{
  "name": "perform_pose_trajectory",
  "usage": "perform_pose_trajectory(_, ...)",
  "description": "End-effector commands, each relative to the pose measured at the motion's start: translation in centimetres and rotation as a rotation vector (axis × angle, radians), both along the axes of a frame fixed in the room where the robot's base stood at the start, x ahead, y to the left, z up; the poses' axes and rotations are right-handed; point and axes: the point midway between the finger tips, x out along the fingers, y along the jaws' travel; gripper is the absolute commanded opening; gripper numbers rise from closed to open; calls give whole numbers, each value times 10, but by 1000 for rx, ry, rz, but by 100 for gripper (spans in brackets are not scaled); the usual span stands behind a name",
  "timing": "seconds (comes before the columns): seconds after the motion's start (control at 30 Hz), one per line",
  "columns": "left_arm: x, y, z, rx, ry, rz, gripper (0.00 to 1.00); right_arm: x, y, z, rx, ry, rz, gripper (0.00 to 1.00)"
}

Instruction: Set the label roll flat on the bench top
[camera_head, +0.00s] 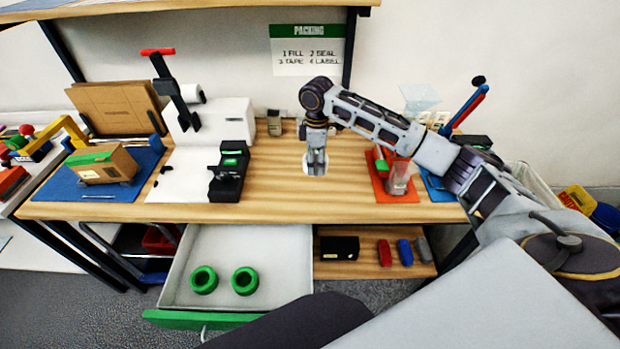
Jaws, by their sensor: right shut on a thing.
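The label roll (308,169) is a small white roll at the middle of the wooden bench top (270,195). My right gripper (316,166) points straight down over it and is shut on it. The fingers hide part of the roll. The roll looks flat and at or very near the bench surface, but I cannot tell if it touches. My left gripper is not in view.
Left of the roll stand a black device (228,178) and a white machine with a red-tipped lever (185,140). Right is a red mat (381,188) with a clear container (400,178). Below, an open drawer (285,245) holds two green rings. The bench front is clear.

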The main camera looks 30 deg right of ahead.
Motion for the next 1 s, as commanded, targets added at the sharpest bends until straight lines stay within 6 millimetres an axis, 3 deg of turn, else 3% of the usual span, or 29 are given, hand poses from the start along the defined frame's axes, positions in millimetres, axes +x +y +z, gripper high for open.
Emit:
perform_pose_trajectory(0.4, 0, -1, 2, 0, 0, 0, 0, -1, 0, -43, 0, 1, 1, 42)
perform_pose_trajectory(0.8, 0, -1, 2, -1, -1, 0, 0, 0, 0, -47, 0, 0, 0, 42)
perform_pose_trajectory(1.0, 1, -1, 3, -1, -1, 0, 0, -1, 0, -62, -1, 2, 0, 42)
